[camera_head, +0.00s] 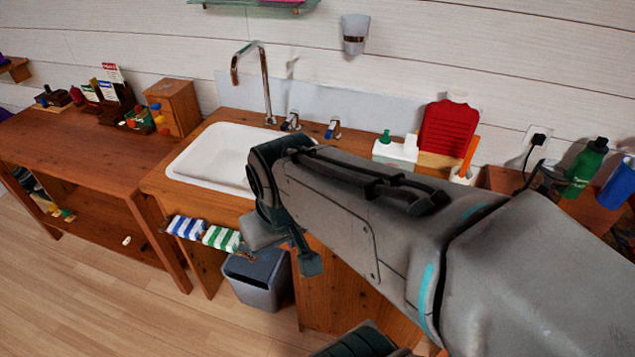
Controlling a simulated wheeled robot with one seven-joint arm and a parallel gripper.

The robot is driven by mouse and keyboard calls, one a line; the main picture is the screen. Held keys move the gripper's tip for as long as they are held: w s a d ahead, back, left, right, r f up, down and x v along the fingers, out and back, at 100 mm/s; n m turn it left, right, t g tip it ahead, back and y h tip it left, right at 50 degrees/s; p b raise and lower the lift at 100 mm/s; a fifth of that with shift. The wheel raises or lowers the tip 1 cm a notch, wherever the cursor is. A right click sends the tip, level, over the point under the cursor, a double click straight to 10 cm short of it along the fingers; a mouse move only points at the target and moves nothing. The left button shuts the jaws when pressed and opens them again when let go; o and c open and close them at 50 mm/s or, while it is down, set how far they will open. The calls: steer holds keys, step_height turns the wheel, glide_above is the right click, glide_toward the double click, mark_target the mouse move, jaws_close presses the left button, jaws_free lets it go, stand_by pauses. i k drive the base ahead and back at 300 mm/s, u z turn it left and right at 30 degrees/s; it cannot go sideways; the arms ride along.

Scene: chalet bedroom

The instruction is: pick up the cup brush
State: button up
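A thin orange handle (470,152) stands upright, leaning slightly, in a small white holder (462,177) at the back of the counter, right of the sink. It looks like the cup brush; its head is hidden in the holder. My arm reaches in from the lower right. My gripper (288,240) seems to be at its far end, in front of the sink and left of the orange handle, well apart from it. The finger opening is mostly hidden, so I cannot tell whether it is open or shut. I see nothing held in it.
A white sink (213,150) with a tall tap (266,85) is set in the wooden counter. A white dispenser (395,152) and red board (447,128) stand beside the orange handle. A green bottle (586,168) is farther right. A grey bin (256,277) stands below.

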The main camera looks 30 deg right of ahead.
mark_target(475, 139)
steer(key=z, duration=2)
